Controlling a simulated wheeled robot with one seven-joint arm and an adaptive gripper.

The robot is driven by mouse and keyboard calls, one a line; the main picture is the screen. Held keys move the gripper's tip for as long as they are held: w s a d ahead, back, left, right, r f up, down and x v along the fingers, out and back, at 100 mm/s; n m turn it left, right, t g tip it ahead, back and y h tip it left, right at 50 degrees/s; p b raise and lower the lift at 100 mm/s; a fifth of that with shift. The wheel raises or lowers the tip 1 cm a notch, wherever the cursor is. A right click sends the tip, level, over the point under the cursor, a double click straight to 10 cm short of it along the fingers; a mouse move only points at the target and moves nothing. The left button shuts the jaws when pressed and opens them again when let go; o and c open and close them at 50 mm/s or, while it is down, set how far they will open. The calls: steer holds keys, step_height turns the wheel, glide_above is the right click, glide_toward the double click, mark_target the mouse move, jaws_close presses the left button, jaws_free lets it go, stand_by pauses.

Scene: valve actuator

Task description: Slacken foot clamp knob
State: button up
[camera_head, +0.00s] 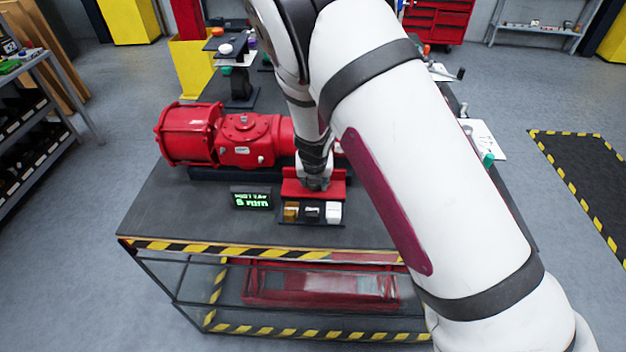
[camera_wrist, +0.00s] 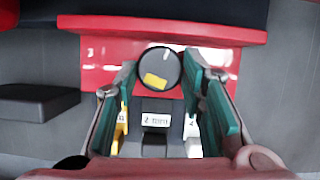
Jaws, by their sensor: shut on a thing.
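The foot clamp knob (camera_wrist: 159,70) is a round black knob with a yellow patch and a pale line on its face. In the wrist view it stands at the front of a red block (camera_wrist: 106,62). My gripper (camera_wrist: 160,82) has its teal-padded fingers on the knob's left and right sides and is shut on it. In the head view my gripper (camera_head: 316,182) points down at the red block (camera_head: 298,184) on the bench, and the knob is hidden behind it. The red valve actuator (camera_head: 240,140) lies just behind and to the left.
A small display with green text (camera_head: 252,199) stands left of the block. In front are a yellow block (camera_head: 291,211), a black block (camera_head: 312,212) and a white block (camera_head: 333,212). The bench (camera_head: 165,212) is bare at front left. My arm covers the right side.

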steer(key=shift+n, duration=0.5)
steer(key=o, duration=1.1)
steer(key=shift+o, duration=0.2)
steer(key=v, duration=1.2)
steer(key=shift+d, duration=0.2)
